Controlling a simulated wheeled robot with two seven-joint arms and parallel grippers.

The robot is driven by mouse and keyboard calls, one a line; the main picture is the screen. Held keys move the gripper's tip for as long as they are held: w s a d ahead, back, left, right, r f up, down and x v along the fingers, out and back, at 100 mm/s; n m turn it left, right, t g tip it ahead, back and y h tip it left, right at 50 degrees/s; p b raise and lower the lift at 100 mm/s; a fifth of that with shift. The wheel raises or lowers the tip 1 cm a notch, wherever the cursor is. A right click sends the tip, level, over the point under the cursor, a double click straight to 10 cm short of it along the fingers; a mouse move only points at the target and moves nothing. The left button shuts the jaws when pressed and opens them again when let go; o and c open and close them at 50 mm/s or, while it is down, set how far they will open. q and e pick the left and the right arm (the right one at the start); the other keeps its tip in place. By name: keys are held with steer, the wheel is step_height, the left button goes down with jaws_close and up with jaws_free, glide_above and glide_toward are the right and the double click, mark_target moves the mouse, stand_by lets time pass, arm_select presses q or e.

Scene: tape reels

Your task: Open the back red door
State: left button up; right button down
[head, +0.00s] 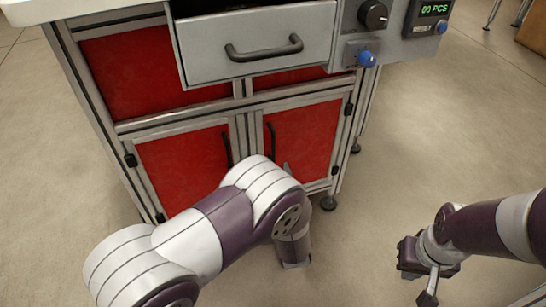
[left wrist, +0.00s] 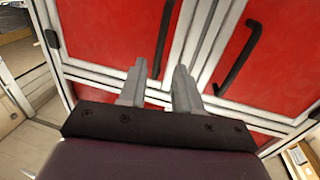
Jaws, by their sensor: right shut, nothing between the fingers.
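A grey-framed cabinet has two lower red doors, a left one (head: 180,165) and a right one (head: 308,135), both shut. Black bar handles stand near their meeting edges, the left handle (head: 228,150) and the right handle (head: 271,140). My left gripper (left wrist: 158,85) is at the door fronts with its fingers apart. One handle (left wrist: 163,35) ends between its fingertips in the left wrist view; contact cannot be told. Another handle (left wrist: 238,58) is to the right. In the head view my left arm mostly hides this gripper. My right gripper (head: 428,285) is shut and empty, away from the cabinet.
Above the doors is a grey drawer (head: 258,45) with a black handle, slightly pulled out. A control box (head: 395,30) with a knob, blue buttons and a green display is at upper right. Open floor (head: 440,130) lies right of the cabinet.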

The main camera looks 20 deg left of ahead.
mark_target(274, 151)
arm_select(q)
steer(key=b+x, duration=0.3)
steer(key=x, duration=0.4)
steer(key=shift+w+a+f, duration=0.1)
steer(key=shift+w+f, duration=0.1)
steer(key=shift+w+a+r+b, duration=0.2)
steer(key=shift+w+a+b, duration=0.1)
steer(key=shift+w, duration=0.35)
jaws_close()
